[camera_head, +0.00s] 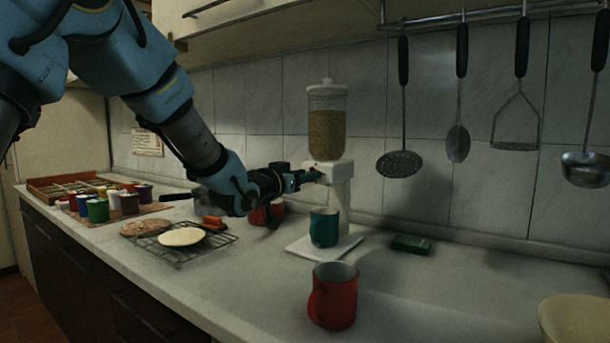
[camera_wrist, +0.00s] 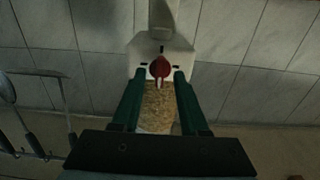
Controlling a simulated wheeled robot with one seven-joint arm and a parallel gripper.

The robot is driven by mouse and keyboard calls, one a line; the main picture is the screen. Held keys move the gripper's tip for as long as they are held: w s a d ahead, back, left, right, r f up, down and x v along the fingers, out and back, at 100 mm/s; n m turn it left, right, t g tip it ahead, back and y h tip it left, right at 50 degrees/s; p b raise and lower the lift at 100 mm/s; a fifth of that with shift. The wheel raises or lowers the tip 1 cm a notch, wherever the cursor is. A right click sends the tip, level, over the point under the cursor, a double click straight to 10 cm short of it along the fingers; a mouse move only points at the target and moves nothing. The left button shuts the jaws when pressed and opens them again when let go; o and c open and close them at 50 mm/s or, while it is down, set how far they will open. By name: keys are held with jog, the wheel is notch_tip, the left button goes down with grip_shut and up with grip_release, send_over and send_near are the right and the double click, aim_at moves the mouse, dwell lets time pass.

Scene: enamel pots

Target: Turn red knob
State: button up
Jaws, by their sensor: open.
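The red knob (camera_wrist: 160,68) is on the white front of the grain dispenser. In the wrist view it lies between and just beyond the tips of my gripper (camera_wrist: 158,76). The fingers are open, one on each side of it, and I cannot tell whether they touch it. In the head view my gripper (camera_head: 312,176) is at the dispenser's white head (camera_head: 340,170), and the knob is mostly hidden there. The dispenser's clear container (camera_head: 327,128) holds grain. A teal mug (camera_head: 324,227) stands on the dispenser's base (camera_head: 300,247), below the head.
A red mug (camera_head: 335,297) stands in front of the dispenser, and another red mug (camera_head: 258,216) is partly behind my arm. A green sponge (camera_head: 411,244) lies to the right. A wire rack (camera_head: 222,240) with flat rounds is at left. Utensils hang on the wall at right.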

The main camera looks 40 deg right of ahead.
grip_shut()
jog(key=shift+f+b, duration=0.1)
jog(key=shift+b, duration=0.35)
dwell(0.3)
jog(key=shift+s+f+m+b, duration=0.1)
jog(key=shift+s+m+b, duration=0.05)
jog(key=shift+m+b, duration=4.45)
jog(key=shift+s+f+m+b, duration=0.1)
jog(key=shift+m+b, duration=4.1)
jog(key=shift+b, duration=0.8)
jog(key=shift+r, duration=0.1)
